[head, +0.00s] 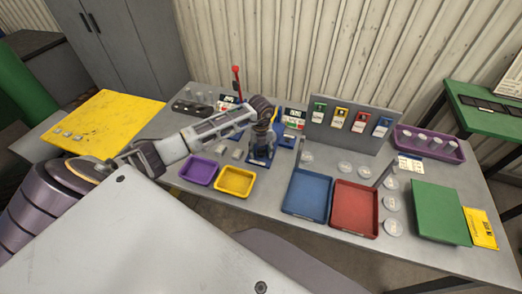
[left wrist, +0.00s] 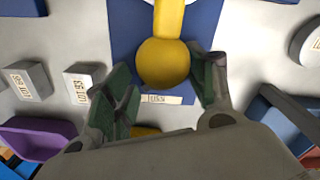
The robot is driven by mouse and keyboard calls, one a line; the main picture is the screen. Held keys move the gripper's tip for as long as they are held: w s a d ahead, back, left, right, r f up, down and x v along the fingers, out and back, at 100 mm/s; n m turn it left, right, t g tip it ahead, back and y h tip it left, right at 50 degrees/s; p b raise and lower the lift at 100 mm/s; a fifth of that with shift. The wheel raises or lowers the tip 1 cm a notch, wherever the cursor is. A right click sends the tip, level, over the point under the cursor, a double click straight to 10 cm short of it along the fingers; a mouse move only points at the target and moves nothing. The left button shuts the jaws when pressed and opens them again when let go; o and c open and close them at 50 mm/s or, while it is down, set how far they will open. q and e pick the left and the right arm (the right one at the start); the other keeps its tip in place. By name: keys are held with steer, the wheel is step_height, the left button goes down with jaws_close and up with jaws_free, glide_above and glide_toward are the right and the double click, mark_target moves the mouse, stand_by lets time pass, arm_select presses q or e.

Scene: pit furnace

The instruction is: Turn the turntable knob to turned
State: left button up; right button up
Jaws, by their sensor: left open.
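A yellow round knob (left wrist: 163,64) on a yellow bar shows in the left wrist view, over a blue plate (left wrist: 125,25) with a small white label. I take it for the turntable knob. My left gripper (head: 263,148) is open and points down over the blue plate (head: 259,161) in the head view. In the left wrist view its two fingers stand on either side of the knob, apart from each other; I cannot tell whether they touch it. In the head view the gripper hides the knob. My right gripper is not in view.
Purple (head: 198,170) and yellow (head: 235,181) trays stand in front of the blue plate. Blue (head: 306,194) and red (head: 354,208) trays lie to the right. Small grey labelled blocks (left wrist: 30,80) sit left of the plate. A red-topped lever (head: 236,80) rises behind.

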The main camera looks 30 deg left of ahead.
arm_select(q)
steer(key=shift+c, duration=0.5)
steer(key=c, duration=0.9)
steer(key=shift+c, duration=0.2)
steer(key=shift+m, duration=0.3)
steer(key=m+b, duration=0.3)
steer(key=m, duration=0.1)
steer(key=shift+a, duration=0.15)
steer(key=shift+m+b, duration=1)
steer(key=shift+m, duration=0.5)
steer(key=shift+r, duration=0.1)
steer(key=o, duration=1)
